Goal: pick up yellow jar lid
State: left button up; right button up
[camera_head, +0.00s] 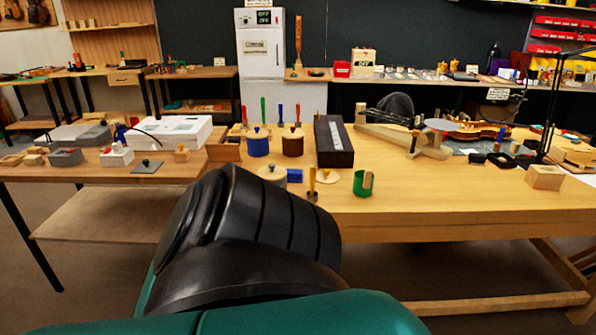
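Several round yellowish lids are on the wooden bench in the head view. One lid (258,132) sits on a blue jar (258,148), and another lid (293,133) sits on a brown jar (293,148). A pale yellow lid-like disc with a dark knob (270,172) is in front of the blue jar, its lower part close to my arm's outline. A flat yellowish disc (328,176) lies to its right, beside a small upright yellow-handled tool (312,181). I cannot tell which is the named lid. A black and green arm link of mine fills the lower middle. Neither gripper shows.
A small blue block (294,175) lies between the discs. A green cup (364,183) stands at the right, and a long dark box (333,142) behind. Upright coloured handles stand behind the jars. The bench front right of the green cup is clear.

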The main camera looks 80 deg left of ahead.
aim_at(327, 176)
jog(key=u, duration=3.05)
